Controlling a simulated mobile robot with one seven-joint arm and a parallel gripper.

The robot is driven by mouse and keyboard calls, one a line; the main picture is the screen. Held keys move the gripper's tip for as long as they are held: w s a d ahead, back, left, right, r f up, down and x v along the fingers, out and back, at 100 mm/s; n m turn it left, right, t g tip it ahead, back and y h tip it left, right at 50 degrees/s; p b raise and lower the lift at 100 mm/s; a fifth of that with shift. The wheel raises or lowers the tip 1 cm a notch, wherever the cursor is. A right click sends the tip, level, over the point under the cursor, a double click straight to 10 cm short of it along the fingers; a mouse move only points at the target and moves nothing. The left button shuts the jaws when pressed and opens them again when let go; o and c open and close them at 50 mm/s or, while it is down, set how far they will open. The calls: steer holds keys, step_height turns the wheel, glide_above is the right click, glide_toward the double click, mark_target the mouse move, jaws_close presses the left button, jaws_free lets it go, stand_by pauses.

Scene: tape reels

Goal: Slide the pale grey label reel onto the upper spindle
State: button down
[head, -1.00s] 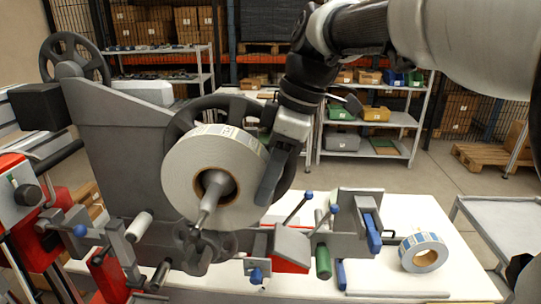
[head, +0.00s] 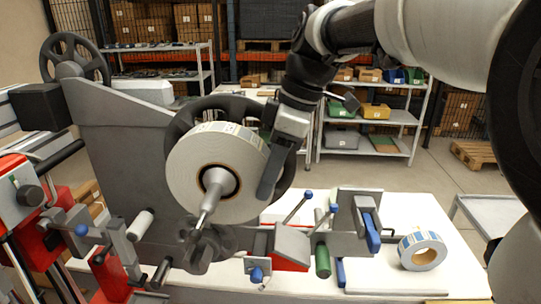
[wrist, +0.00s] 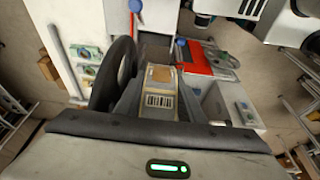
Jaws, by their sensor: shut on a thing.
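The pale grey label reel (head: 185,172) is around the upper spindle (head: 209,203), whose shaft runs through the core and sticks out toward the camera. A dark spoked wheel (head: 182,120) stands close behind the reel; I cannot tell whether they touch. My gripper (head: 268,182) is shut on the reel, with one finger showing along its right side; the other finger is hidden. In the wrist view, the reel's printed rim (wrist: 160,88) sits between the fingers, beside the dark wheel (wrist: 115,75).
Blue-knobbed levers (head: 308,195) and a green roller (head: 323,262) stand below and right of my gripper. A grey plate (head: 120,150) rises at left.

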steer(key=shift+r, duration=0.1)
steer(key=c, duration=1.2)
jaws_free()
steer(key=shift+o, duration=0.5)
steer(key=p+v, duration=0.3)
steer(key=v, duration=1.4)
steer(key=shift+r, duration=0.15)
steer(key=shift+s, duration=0.1)
